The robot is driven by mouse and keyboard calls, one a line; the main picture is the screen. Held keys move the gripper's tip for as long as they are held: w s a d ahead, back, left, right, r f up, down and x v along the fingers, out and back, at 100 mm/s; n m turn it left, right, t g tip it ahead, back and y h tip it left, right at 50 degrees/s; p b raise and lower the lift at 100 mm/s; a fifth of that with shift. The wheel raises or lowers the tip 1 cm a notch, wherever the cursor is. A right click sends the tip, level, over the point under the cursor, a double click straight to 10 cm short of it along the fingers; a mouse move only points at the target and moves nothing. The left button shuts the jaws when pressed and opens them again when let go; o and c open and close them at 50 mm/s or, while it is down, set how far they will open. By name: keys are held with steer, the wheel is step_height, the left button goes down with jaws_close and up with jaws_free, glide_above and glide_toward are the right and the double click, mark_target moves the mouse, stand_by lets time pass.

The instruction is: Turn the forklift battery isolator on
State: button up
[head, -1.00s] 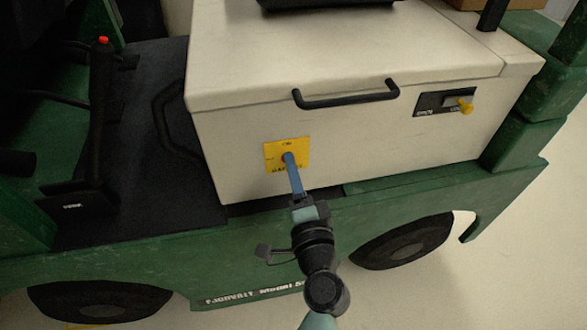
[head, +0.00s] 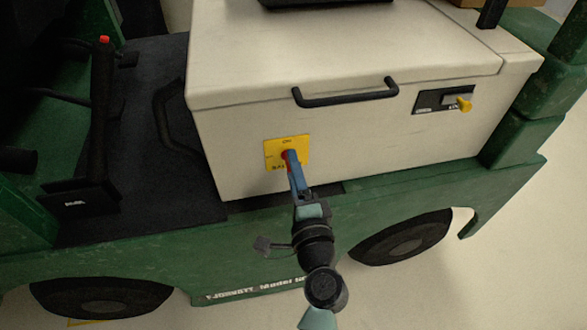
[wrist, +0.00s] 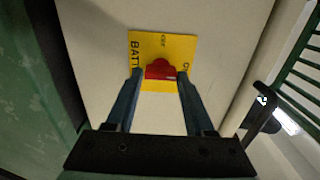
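The battery isolator is a red knob (wrist: 160,69) on a yellow label plate (wrist: 150,45) on the front of the cream battery box. In the head view the plate (head: 273,148) has "ON" at its top, and the red knob (head: 287,156) is partly hidden by my gripper. My gripper (wrist: 160,76) has its blue fingers at the plate, one on each side of the knob. Narrow gaps seem to show between fingers and knob, so it looks open around it. The knob's exact angle is hard to read.
A black handle (head: 345,93) sticks out above the plate, and a yellow key switch (head: 464,104) sits to its right. The green chassis ledge (head: 400,175) runs below the box. A black lever with a red top (head: 104,40) stands at left.

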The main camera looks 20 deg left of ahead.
steer(key=o, duration=0.3)
steer(key=shift+o, duration=0.2)
steer(key=v, duration=1.3)
steer(key=w+d+r+n+t+h, duration=0.1)
steer(key=w+r+n+t, duration=0.15)
steer(key=r, duration=0.65)
steer(key=w+d+r+n+t+h, duration=0.1)
steer(key=w+r+n, duration=0.25)
steer(key=r, duration=0.55)
steer(key=w+d+r+n+t+h, duration=0.1)
steer(key=w+r+n+t, duration=0.2)
steer(key=r, duration=0.6)
steer(key=s+d+r+n+t+h, duration=0.15)
steer(key=s+r, duration=0.25)
steer(key=r, duration=0.4)
steer(key=s+d+r+t+h, duration=0.2)
steer(key=s+r+t+h, duration=0.1)
steer(key=r, duration=0.5)
steer(key=s+d+r+n+t+h, duration=0.1)
steer(key=s+d+r+t+h, duration=0.2)
steer(key=r, duration=0.5)
step_height(320, 180, up, 25)
steer(key=a+g+p, duration=0.1)
steer(key=p, duration=2.5)
steer(key=shift+g, duration=0.3)
